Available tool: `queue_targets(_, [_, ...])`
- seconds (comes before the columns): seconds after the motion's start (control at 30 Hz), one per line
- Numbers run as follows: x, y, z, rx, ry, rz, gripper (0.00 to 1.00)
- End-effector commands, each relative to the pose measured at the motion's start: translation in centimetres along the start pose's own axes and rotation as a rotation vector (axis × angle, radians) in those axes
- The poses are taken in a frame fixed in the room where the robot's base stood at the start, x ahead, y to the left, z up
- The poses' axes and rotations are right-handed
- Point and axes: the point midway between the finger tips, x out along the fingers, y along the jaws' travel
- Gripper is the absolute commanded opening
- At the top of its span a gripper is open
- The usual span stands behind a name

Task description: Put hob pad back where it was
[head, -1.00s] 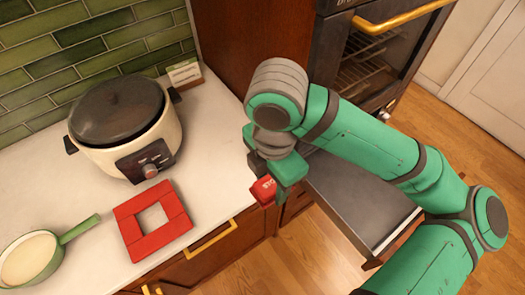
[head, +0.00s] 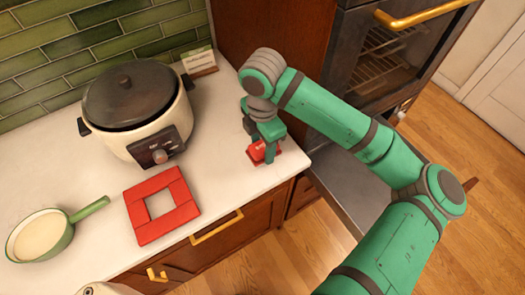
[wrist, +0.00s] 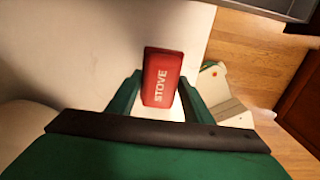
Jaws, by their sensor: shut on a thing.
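The hob pad (head: 257,153) is a small red block; in the wrist view (wrist: 162,78) its face reads STOVE in white letters. My gripper (head: 265,150) is shut on it, with one green finger on each side in the wrist view (wrist: 159,92). It holds the pad at the right end of the white counter, near the front edge. I cannot tell whether the pad touches the counter. A red square frame (head: 150,231) with an open middle lies flat on the counter, to the left of my gripper.
A cream slow cooker (head: 137,115) with a dark lid stands behind the red frame. A green pan (head: 42,235) is at the left. A small card in a stand (head: 199,62) is by the tiled wall. A grey metal surface (head: 338,197) and an oven (head: 385,45) are at the right.

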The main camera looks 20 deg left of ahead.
Motion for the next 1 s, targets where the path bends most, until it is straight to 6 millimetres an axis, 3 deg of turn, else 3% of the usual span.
queue_targets(0.4, [4.0,0.7,0.3,0.003,0.001,0.0,0.28])
queue_targets(0.8, [4.5,0.7,0.2,0.002,0.002,-0.001,0.28])
queue_targets(0.83, [4.4,0.7,0.2,0.002,0.001,-0.001,0.53])
queue_targets(0.87, [4.4,0.7,0.2,0.002,0.001,0.0,0.61])
queue_targets(0.9, [4.4,0.7,0.2,0.002,0.001,0.0,0.65])
queue_targets(1.0, [4.4,0.7,0.2,0.002,0.001,0.0,0.65])
